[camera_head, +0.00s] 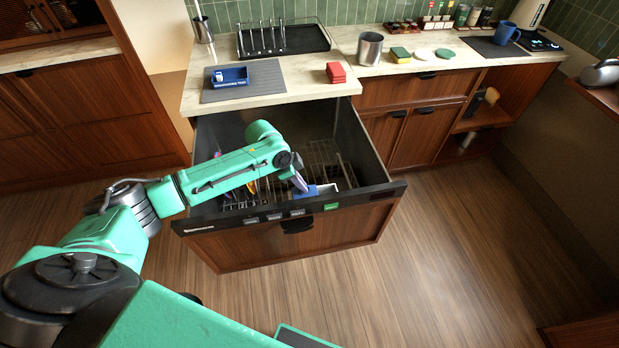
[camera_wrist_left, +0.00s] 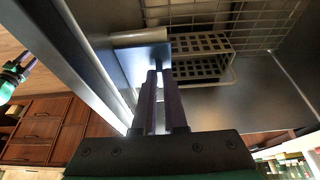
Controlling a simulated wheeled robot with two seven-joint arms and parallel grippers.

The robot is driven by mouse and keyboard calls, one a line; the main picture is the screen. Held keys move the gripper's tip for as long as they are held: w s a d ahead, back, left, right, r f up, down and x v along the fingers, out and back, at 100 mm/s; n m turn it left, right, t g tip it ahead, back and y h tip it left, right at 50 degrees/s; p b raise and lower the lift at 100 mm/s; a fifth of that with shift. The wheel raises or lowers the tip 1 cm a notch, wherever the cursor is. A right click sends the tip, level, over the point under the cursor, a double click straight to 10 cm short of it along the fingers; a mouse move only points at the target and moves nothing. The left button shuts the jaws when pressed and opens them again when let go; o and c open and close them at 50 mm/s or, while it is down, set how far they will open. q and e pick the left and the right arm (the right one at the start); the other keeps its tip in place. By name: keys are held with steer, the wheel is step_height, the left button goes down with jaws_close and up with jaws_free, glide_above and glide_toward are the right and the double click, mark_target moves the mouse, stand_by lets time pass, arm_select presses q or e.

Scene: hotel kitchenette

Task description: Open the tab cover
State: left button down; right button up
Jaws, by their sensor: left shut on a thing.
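The tab cover (camera_head: 312,193) is a small blue flap inside the open dishwasher drawer, by its front wall. In the left wrist view it looks like a blue-grey plate (camera_wrist_left: 137,65) with a rounded bar (camera_wrist_left: 141,38) along one edge. My left gripper (camera_head: 301,186) reaches down into the drawer at the cover. In the left wrist view its two dark fingers (camera_wrist_left: 160,78) are close together, shut on the plate's edge. A pale patch (camera_head: 326,188) shows beside the cover; its exact opening angle is unclear.
The dishwasher drawer (camera_head: 364,130) is pulled out, with wire racks (camera_head: 328,158) and several utensils inside. The floor right of the drawer is clear.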

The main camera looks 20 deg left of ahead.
arm_select(q)
steer(key=c, duration=1)
jaws_free()
steer(key=shift+w+d+r, duration=0.1)
steer(key=shift+w+d, duration=0.05)
steer(key=shift+o, duration=0.2)
steer(key=b+v, duration=0.1)
steer(key=v, duration=1.3)
steer(key=shift+r, duration=0.25)
steer(key=shift+s, duration=0.2)
